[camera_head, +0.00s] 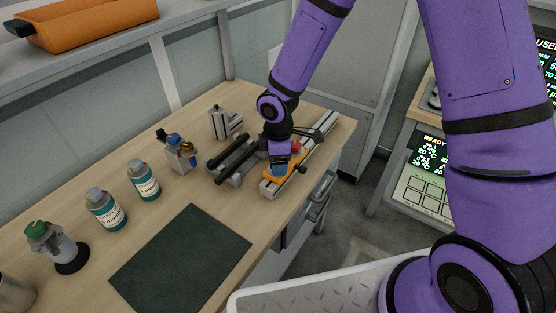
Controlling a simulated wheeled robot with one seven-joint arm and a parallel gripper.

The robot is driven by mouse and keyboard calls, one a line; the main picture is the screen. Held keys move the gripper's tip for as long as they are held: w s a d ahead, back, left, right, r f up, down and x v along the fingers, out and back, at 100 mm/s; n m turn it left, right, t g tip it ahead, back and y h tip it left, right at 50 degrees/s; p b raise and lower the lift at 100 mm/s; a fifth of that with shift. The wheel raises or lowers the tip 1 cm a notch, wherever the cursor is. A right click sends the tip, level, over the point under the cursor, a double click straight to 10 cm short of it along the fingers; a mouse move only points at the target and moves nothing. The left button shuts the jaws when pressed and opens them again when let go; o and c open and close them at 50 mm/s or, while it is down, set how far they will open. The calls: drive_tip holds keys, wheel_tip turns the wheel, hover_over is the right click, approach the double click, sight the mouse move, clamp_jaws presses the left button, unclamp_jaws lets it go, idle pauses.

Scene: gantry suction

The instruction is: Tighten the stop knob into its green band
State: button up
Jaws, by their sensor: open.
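A grey rail fixture (318,139) lies near the right end of the wooden bench, with an orange carriage plate (292,165) on it. A small red knob (297,147) shows just right of my gripper. A small black knob (303,169) sticks out at the rail's right side; I cannot tell which of the two is the stop knob. No green band can be made out at this size. My gripper (280,160) points down over the orange plate, close to a blue part there. Its fingertips are too small to tell apart, and I cannot tell whether it touches anything.
Black parallel bars (233,160) stand just left of the rail, with a grey slotted block (225,122) behind. A dark green mat (181,262) lies clear in front. Drawers (318,197) are below the bench edge.

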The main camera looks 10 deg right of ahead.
wheel_tip(320, 180, up, 10)
idle(0.5)
drive_tip(key=shift+r, duration=0.1)
